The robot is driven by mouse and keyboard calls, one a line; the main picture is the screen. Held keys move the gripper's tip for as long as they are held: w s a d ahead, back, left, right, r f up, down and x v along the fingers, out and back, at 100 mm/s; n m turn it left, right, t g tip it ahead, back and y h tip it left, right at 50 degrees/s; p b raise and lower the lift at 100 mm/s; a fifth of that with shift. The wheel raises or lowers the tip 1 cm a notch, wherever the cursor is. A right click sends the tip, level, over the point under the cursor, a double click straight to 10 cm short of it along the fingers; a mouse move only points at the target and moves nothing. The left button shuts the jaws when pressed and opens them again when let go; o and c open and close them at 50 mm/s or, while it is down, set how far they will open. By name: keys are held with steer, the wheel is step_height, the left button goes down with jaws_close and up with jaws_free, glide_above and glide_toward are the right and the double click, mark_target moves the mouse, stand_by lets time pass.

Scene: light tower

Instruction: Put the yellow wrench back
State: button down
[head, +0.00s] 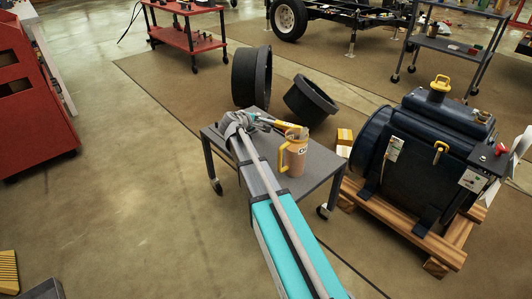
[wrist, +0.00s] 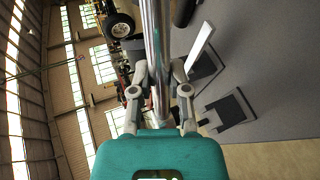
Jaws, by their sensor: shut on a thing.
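My gripper (wrist: 158,92) is shut on a long, shiny silver bar (wrist: 154,45) in the wrist view. The bar runs between the two fingers and out of the top of the picture. I see no yellow on it and cannot tell if it is part of the wrench.
A yellow mug (head: 294,156) stands on the cart beside my arm. A dark engine (head: 420,150) on a wooden pallet (head: 408,232) is at the right. The floor left of the cart is clear.

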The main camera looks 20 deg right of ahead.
mark_target(257, 141)
steer(key=shift+f, duration=0.55)
steer(key=shift+f+b, duration=0.1)
steer(key=shift+b, duration=0.25)
step_height(257, 141, down, 6)
steer(key=b, duration=0.6)
steer(key=shift+f+b, duration=1.9)
steer(key=shift+f, duration=0.1)
steer(key=c, duration=0.6)
jaws_free()
steer(key=shift+r, duration=0.2)
